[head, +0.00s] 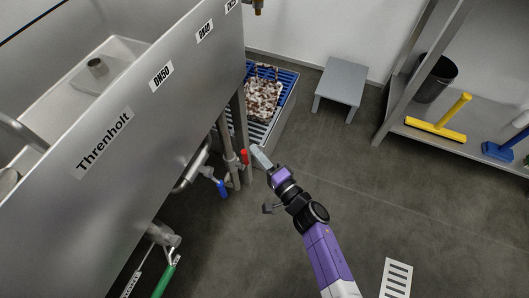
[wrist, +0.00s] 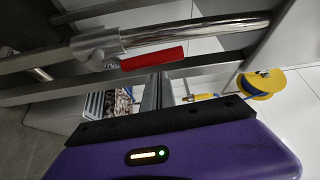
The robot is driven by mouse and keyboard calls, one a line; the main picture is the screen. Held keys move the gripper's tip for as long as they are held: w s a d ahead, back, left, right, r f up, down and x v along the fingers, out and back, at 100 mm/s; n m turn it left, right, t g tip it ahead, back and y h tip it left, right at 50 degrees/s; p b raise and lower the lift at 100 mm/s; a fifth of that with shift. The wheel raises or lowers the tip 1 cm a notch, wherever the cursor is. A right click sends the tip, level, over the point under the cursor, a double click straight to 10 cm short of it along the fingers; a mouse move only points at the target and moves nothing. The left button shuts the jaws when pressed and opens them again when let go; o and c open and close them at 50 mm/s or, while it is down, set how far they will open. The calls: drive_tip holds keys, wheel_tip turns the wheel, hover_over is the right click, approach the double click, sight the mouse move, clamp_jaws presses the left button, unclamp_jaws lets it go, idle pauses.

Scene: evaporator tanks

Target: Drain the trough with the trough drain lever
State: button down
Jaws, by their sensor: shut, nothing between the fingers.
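A steel tank (head: 150,120) labelled "Threnholt" fills the left of the head view. Under it are a red lever (head: 244,157), a blue lever (head: 222,188) and a green lever (head: 166,277) on pipe valves. I cannot tell from the labels which one is the trough drain lever. My gripper (head: 258,156) is shut and empty, just right of the red lever. In the wrist view the red lever (wrist: 152,59) lies along a shiny pipe (wrist: 200,32), just beyond the shut fingers (wrist: 158,92). I cannot tell whether they touch it.
A blue-grated bin (head: 287,78) with brown and white pieces stands behind the tank legs. A grey stool (head: 341,83), a shelf (head: 410,128) with a black bucket (head: 436,78), and a yellow squeegee (head: 435,132) are at the right. A yellow-blue reel (wrist: 262,84) shows in the wrist view.

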drive_tip(key=shift+s+a, duration=0.3)
drive_tip(key=shift+s, duration=0.25)
drive_tip(key=shift+f, duration=0.1)
